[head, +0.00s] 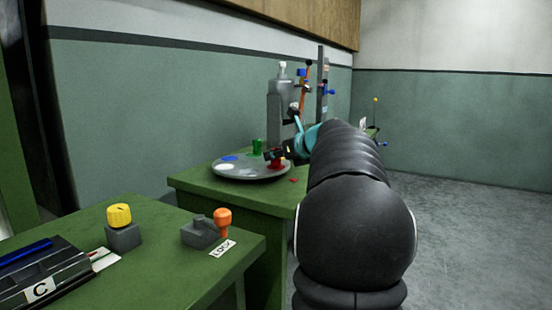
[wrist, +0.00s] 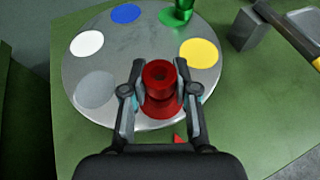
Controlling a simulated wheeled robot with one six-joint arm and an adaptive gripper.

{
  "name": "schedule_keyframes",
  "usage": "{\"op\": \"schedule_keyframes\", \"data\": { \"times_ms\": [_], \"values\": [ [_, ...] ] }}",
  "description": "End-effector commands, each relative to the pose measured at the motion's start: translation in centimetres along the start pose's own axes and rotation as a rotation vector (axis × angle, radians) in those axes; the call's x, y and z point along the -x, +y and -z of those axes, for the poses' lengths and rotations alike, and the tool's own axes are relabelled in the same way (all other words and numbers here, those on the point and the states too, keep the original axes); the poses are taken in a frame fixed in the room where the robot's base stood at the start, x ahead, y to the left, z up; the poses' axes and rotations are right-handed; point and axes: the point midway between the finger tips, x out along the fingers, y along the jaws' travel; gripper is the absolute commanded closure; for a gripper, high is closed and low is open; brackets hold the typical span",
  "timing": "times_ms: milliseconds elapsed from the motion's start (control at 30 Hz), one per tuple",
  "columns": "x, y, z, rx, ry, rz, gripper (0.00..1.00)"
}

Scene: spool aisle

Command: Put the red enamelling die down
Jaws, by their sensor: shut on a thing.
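The red enamelling die (wrist: 160,88), a spool shape with a hollow top, is between the two fingers of my gripper (wrist: 160,72) in the wrist view. My gripper is shut on it. The die is over the near edge of a round grey disc (wrist: 150,48) on a green bench. In the head view the red die (head: 277,164) shows under my gripper (head: 274,155), at the right part of the disc (head: 240,175). I cannot tell whether its base touches the disc. The disc surface under the die is hidden.
The disc has blue (wrist: 126,13), white (wrist: 87,44), grey (wrist: 96,90) and yellow (wrist: 199,53) spots. A green die (wrist: 182,12) stands at its far side. A red marker (wrist: 180,139) lies by its near edge. A grey machine (head: 280,100) stands behind.

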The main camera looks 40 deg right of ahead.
Motion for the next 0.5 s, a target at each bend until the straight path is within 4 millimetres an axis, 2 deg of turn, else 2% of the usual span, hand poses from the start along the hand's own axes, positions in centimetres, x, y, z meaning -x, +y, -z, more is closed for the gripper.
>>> {"op": "schedule_keyframes", "data": {
  "times_ms": [400,433,500],
  "values": [
    [-0.18,-0.02,0.49,0.001,-0.001,0.001,1.0],
    [-0.15,-0.02,0.42,0.001,-0.001,0.001,0.64],
    [-0.15,-0.02,0.4,0.001,-0.001,0.001,0.46]
  ]
}}
